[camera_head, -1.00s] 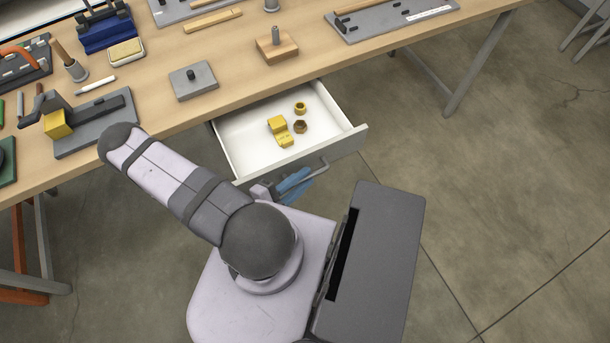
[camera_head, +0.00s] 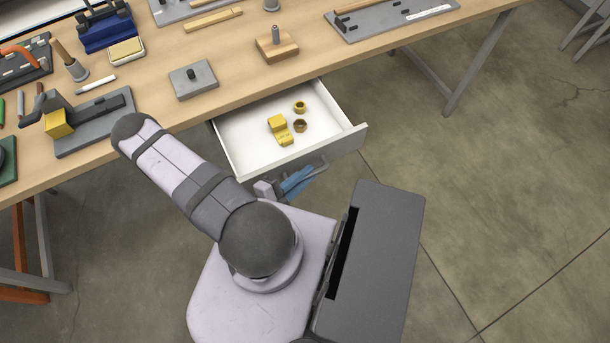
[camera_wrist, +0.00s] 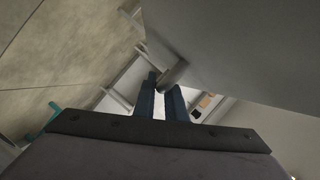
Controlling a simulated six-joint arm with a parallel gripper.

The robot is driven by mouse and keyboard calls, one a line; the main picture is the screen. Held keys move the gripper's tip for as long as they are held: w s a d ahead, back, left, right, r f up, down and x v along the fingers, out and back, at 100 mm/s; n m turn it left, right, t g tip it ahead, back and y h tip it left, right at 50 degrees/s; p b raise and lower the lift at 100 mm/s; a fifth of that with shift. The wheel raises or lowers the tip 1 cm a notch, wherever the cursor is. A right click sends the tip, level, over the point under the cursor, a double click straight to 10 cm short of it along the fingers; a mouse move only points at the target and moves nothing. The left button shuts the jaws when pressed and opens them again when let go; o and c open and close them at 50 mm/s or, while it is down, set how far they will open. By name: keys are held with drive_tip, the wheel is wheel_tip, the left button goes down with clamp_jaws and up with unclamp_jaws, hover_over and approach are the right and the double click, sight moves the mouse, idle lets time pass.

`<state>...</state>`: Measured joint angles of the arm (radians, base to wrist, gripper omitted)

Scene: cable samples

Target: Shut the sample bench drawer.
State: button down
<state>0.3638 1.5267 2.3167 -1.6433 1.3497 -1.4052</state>
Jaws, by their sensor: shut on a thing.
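The sample bench drawer (camera_head: 230,150) stands open, pulled out from under the bench top. Its front panel (camera_head: 345,146) faces the lower right and carries a grey bar handle (camera_head: 323,165). My gripper (camera_head: 298,180), with blue fingers, is at this handle and shut on it. In the wrist view the fingers of my gripper (camera_wrist: 162,86) close around the handle's grey bar (camera_wrist: 174,74), beside the large grey drawer front (camera_wrist: 240,45).
Inside the drawer lie a yellow block (camera_head: 278,124), a yellow ring (camera_head: 299,107) and a brown nut (camera_head: 300,126). The wooden bench (camera_head: 330,65) holds several tools and fixtures above.

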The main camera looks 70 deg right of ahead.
sight(284, 120)
drive_tip(key=w+d+b, duration=0.3)
drive_tip(key=w+d, duration=1)
drive_tip(key=shift+w+d, duration=0.3)
drive_tip(key=c, duration=2.1)
unclamp_jaws()
drive_tip(key=shift+b+v, duration=0.8)
drive_tip(key=shift+v, duration=2.9)
